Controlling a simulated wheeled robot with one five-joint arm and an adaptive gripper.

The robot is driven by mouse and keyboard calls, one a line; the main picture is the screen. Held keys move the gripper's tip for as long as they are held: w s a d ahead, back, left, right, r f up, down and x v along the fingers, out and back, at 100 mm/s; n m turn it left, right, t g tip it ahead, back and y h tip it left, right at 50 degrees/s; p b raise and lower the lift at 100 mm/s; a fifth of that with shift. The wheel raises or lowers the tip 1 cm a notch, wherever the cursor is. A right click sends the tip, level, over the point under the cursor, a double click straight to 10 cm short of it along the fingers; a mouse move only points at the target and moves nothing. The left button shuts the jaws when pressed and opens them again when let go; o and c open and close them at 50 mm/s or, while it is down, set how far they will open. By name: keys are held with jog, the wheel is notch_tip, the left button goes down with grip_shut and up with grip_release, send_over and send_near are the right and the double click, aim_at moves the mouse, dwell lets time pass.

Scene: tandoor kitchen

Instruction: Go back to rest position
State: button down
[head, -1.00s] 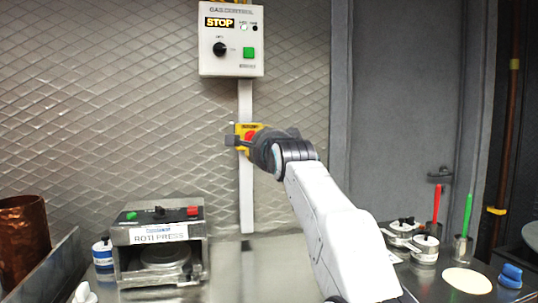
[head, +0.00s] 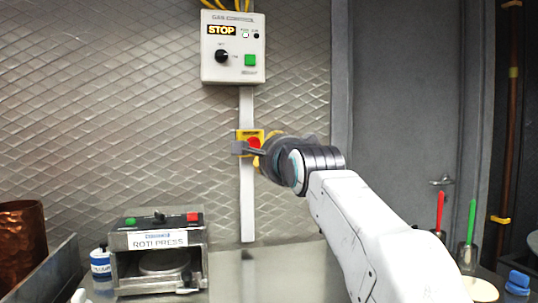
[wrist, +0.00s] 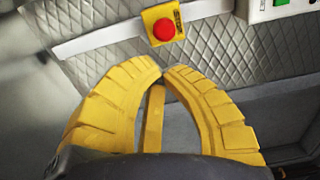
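My gripper (wrist: 163,72) fills the lower middle of the wrist view. Its two curved yellow fingers meet at the tips, with nothing seen between them. In the head view my arm reaches up from the lower right, and the gripper end partly overlaps a yellow emergency-stop box (head: 243,134) with a red button (head: 254,143) on the wall. In the wrist view the red button (wrist: 165,30) lies beyond the fingertips, apart from them in the picture.
A gas control panel (head: 233,48) reading STOP hangs above. A roti press (head: 158,240) stands on the steel counter (head: 270,270) at lower left, beside a small white-and-blue container (head: 101,264). Red (head: 440,210) and green (head: 472,221) handled tools stand at the right.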

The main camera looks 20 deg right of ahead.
jog(key=s+f+n+g+p, duration=0.5)
jog(key=s+p, duration=0.3)
jog(key=s, duration=0.4)
jog(key=s+f+n+g+p, duration=0.4)
jog(key=s+f+n+p, duration=0.3)
jog(key=s, duration=0.4)
jog(key=s+f+n+g+p, duration=0.5)
jog(key=s+p, duration=0.4)
jog(key=s, duration=0.3)
notch_tip(320, 180, down, 3)
jog(key=shift+s+r+n+g+p, duration=0.2)
jog(key=shift+s+n+g+p, duration=0.1)
jog(key=shift+s+n+p, duration=0.15)
